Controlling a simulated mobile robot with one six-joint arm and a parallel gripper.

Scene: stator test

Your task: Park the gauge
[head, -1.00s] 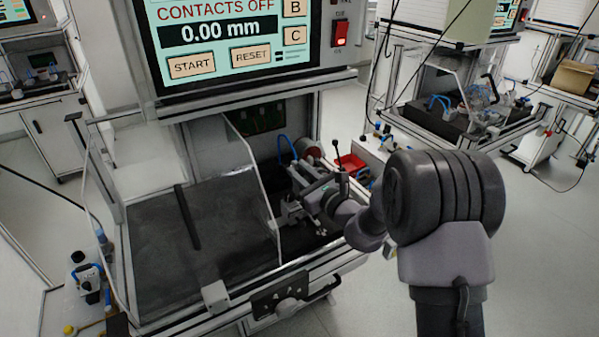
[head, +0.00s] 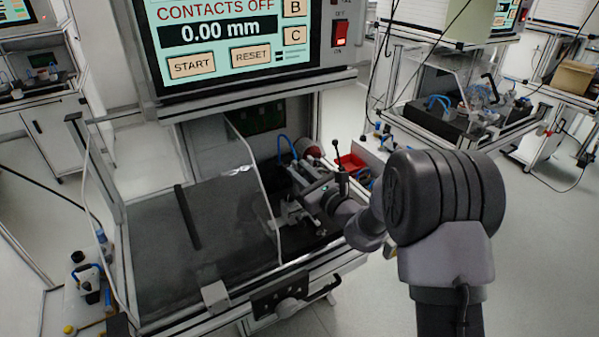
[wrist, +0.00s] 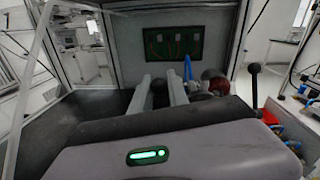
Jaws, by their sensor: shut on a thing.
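My gripper (head: 286,213) is low inside the test bench, behind the edge of a clear guard. In the wrist view its two pale grey fingers (wrist: 158,92) point away, close together with a narrow gap. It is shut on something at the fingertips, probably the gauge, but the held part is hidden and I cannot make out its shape. The bench screen (head: 225,35) reads "CONTACTS OFF" and "0.00 mm", with START and RESET buttons. A black-knobbed lever (head: 336,155) stands upright beside my wrist; it also shows at right in the wrist view (wrist: 254,82).
The clear guard (head: 250,165) slants close at my gripper's left. A blue hose (head: 282,150) and a reddish round part (head: 312,148) are beyond my gripper. A red bin (head: 351,163) stands right.

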